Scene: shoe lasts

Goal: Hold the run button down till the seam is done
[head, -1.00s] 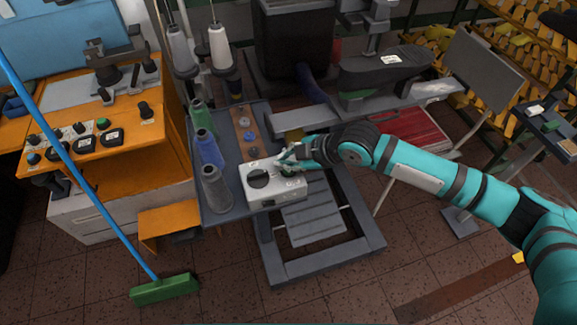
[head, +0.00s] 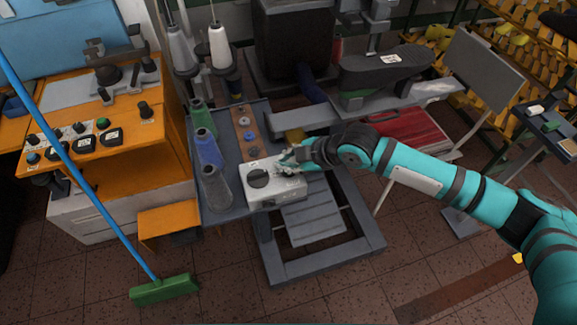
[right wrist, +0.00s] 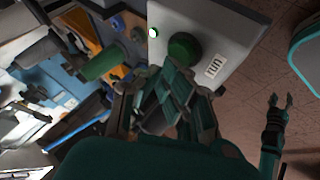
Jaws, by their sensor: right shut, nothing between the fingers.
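The pale grey control box (head: 274,194) sits on the front of the blue-grey side table. In the right wrist view its top (right wrist: 222,25) shows a round green button (right wrist: 184,46), a "run" label (right wrist: 214,66) and a small bright lamp (right wrist: 153,32). My right gripper (head: 286,160) is shut and empty over the box's right back part. In the right wrist view its fingertips (right wrist: 175,76) are close to the button's edge; contact cannot be told. My left gripper (right wrist: 279,102) shows small at the right of the wrist view, fingers apart; it is outside the head view.
Thread cones (head: 209,152) stand left of the box. A dark shoe (head: 386,66) rests on the machine behind. A broom (head: 165,289) leans at the left over an orange bench (head: 103,165).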

